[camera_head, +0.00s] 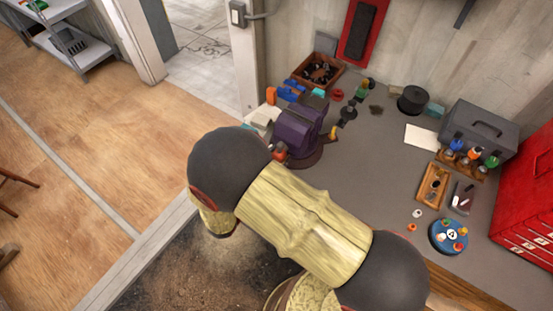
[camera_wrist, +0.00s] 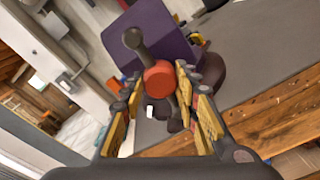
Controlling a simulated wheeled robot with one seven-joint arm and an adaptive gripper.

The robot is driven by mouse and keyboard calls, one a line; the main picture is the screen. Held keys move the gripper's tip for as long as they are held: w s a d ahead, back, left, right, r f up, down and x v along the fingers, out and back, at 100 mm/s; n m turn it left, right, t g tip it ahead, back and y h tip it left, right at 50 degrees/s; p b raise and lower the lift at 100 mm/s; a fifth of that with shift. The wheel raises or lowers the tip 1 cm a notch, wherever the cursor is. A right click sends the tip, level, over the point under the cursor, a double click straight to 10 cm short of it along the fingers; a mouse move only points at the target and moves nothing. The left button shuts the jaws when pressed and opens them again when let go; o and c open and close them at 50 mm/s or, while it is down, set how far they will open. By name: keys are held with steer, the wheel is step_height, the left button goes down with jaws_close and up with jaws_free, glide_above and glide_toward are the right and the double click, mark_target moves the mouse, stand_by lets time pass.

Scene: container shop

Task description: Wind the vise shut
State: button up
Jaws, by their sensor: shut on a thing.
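The purple vise (camera_head: 297,130) stands on the grey workbench, left of its middle; its purple body fills the top of the wrist view (camera_wrist: 165,35). Its crank handle has a red hub (camera_wrist: 158,76) and a dark bar with a rounded knob (camera_wrist: 134,38), tilted up to the left. My gripper (camera_wrist: 160,88) has its yellow-padded fingers on both sides of the hub and the lower part of the handle, shut on the handle. The exact contact is partly hidden. In the head view my arm covers the gripper. The jaw gap cannot be made out.
The grey bench top (camera_head: 375,165) carries a brown bin (camera_head: 320,71), a grey toolbox (camera_head: 480,127), a wooden tray (camera_head: 432,186) and a round blue holder (camera_head: 449,237). A red cabinet (camera_head: 525,195) stands at the right. The wooden floor at left is open.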

steer(key=shift+s+f, duration=0.1)
stand_by(0.4)
steer(key=o, duration=1.1)
steer(key=shift+o, duration=0.2)
steer(key=shift+a, duration=0.15)
steer(key=v, duration=1.2)
